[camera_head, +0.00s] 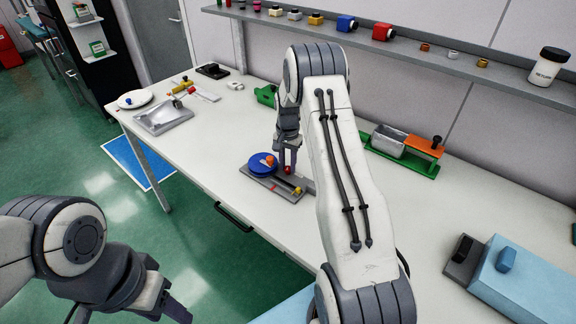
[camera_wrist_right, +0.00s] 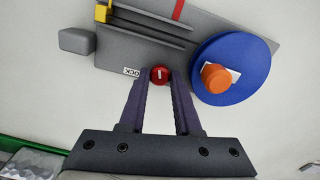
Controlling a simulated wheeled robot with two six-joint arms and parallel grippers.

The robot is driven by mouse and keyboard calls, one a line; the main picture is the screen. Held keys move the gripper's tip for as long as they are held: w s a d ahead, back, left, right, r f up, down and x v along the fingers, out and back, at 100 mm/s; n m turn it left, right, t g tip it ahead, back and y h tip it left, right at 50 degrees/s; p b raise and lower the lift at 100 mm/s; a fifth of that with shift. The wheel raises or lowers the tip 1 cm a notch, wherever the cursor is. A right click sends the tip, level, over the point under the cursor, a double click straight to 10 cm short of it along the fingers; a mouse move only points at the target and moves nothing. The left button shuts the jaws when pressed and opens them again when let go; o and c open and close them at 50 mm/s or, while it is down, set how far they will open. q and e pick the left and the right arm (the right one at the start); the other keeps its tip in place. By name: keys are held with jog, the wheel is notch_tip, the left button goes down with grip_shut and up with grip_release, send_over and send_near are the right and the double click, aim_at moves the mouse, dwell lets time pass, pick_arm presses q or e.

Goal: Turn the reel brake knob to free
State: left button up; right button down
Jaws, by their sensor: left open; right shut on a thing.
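The reel device stands on the white bench as a grey base plate (camera_wrist_right: 215,18) with a blue reel (camera_head: 259,166) on it. In the right wrist view the blue reel (camera_wrist_right: 258,62) carries an orange knob (camera_wrist_right: 216,77). A small red knob (camera_wrist_right: 160,74) with a white mark sits at the plate's edge, beside a partly covered label (camera_wrist_right: 131,72) reading "OCK". My right gripper (camera_wrist_right: 159,82) is shut on the red knob, one finger on each side. In the head view my right gripper (camera_head: 287,170) reaches down at the device. My left gripper (camera_head: 130,314) is open and empty, low at the left.
A grey tray (camera_head: 165,116) and white plate (camera_head: 134,99) lie at the bench's far left. A green stand with a metal bin (camera_head: 388,141) is right of my arm. A light blue box (camera_head: 525,280) stands at the right front. A shelf (camera_head: 400,50) runs along the wall.

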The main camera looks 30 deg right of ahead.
aim_at(288, 167)
jog(key=shift+m, duration=2)
jog(key=c, duration=0.6)
grip_release()
notch_tip(288, 167, up, 10)
jog(key=b, duration=0.2)
jog(key=shift+r+b, duration=0.25)
jog(key=shift+b, duration=0.05)
